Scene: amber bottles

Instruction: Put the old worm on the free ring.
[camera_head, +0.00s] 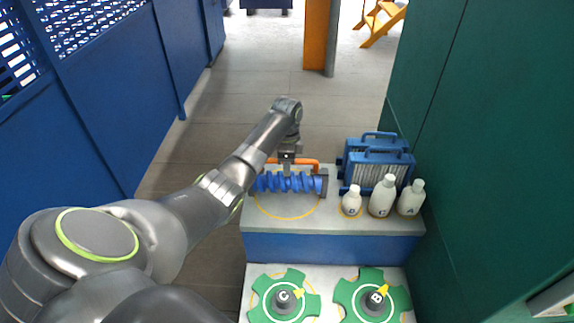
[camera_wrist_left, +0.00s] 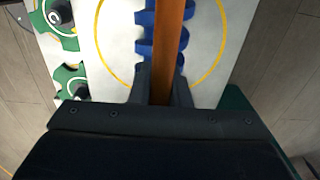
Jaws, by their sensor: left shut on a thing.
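The worm (camera_head: 268,183), a blue screw-shaped part with dark end plates and an orange handle (camera_head: 308,163), is over the grey upper step. My left gripper (camera_head: 288,165) is above it and shut on the orange handle. In the left wrist view the handle (camera_wrist_left: 169,45) runs between the fingers (camera_wrist_left: 162,85), with the blue screw (camera_wrist_left: 146,19) behind it. The yellow ring (camera_head: 289,218) is painted on the step, and the worm covers its far part. It also shows in the left wrist view (camera_wrist_left: 221,45). I cannot tell whether the worm touches the step. My right gripper is not in view.
White bottles (camera_head: 382,197) stand right of the ring, before blue handled units (camera_head: 376,163). Green wheels marked C (camera_head: 265,302) and B (camera_head: 358,308) lie on the lower step. A green wall (camera_head: 460,170) bounds the right, blue panels (camera_head: 110,100) the left.

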